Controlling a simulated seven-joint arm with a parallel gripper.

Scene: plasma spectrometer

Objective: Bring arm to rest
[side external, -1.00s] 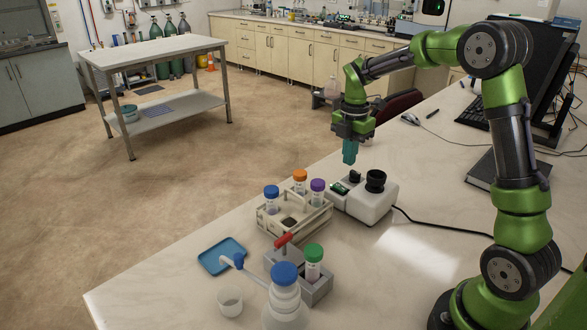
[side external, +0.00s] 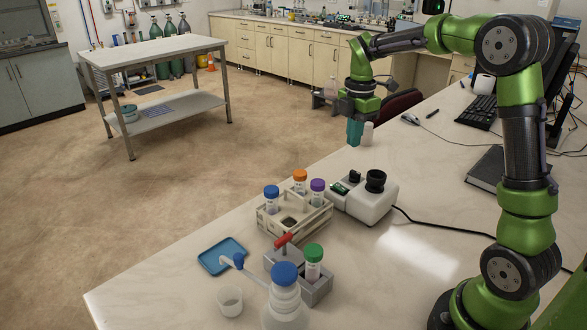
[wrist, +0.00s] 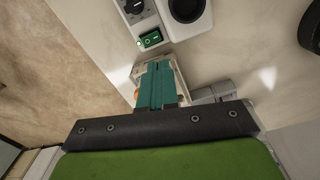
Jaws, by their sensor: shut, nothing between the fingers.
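My green arm reaches out over the bench, and my gripper (side external: 354,143) points down with its teal fingers shut and empty. It hangs in the air above and behind the white spectrometer box (side external: 366,200), touching nothing. In the wrist view my gripper (wrist: 157,70) shows its teal fingers together, with the white box (wrist: 183,28) and its green switch beyond them. The fingers hide part of the rack in that view.
A rack (side external: 270,224) holds tubes with blue, orange and purple caps. A grey block (side external: 318,290) holds a green-capped tube. A blue tray (side external: 222,256), a cup (side external: 229,300) and a blue-capped bottle (side external: 284,300) stand nearby. A notebook (side external: 486,172) lies at right.

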